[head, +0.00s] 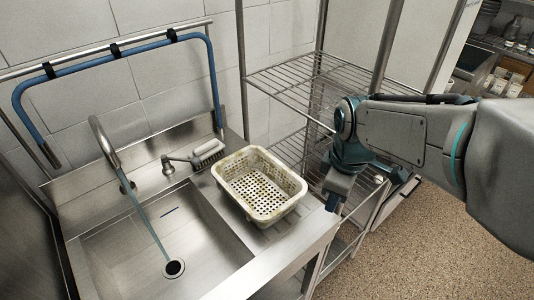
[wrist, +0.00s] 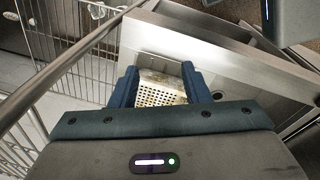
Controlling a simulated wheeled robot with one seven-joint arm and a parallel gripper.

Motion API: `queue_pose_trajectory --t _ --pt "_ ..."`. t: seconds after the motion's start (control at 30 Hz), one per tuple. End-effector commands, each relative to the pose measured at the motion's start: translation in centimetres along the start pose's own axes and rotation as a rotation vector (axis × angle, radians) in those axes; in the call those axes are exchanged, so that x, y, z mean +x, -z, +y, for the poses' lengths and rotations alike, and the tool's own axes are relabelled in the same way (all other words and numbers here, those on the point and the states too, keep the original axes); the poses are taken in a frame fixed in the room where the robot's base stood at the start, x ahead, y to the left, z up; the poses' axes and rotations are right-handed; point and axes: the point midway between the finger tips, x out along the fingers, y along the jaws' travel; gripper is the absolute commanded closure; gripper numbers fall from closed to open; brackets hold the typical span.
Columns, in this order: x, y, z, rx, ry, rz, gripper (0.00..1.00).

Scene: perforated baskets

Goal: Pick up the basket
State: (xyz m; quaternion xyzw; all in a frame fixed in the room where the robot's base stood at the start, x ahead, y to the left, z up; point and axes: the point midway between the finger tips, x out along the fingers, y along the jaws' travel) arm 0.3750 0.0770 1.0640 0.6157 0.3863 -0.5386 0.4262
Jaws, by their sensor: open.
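A cream perforated basket (head: 259,184) stands upright on the ribbed steel drainboard to the right of the sink. It looks empty, with some brownish marks inside. My gripper (head: 333,203) is just to the right of the basket in the head view, at the drainboard's right edge, apart from it. In the wrist view the basket (wrist: 161,89) shows between and beyond the two blue fingers of my gripper (wrist: 160,85). The fingers are spread and hold nothing. Part of the basket is hidden behind the fingers and gripper body in the wrist view.
The steel sink (head: 165,245) with its faucet (head: 104,142) lies left of the basket. A wire shelf rack (head: 315,85) stands close behind my arm. Open speckled floor (head: 430,255) lies at right.

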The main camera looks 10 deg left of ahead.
Motion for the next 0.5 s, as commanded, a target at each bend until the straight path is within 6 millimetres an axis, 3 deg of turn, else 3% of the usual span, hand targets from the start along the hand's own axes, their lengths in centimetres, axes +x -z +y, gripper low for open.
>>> queue_pose_trajectory --t 0.3,0.5 --pt "-0.5 8.1 1.4 -0.809 0.088 -0.003 0.57" --pt "-0.1 11.1 1.3 -1.116 0.122 0.011 0.57"
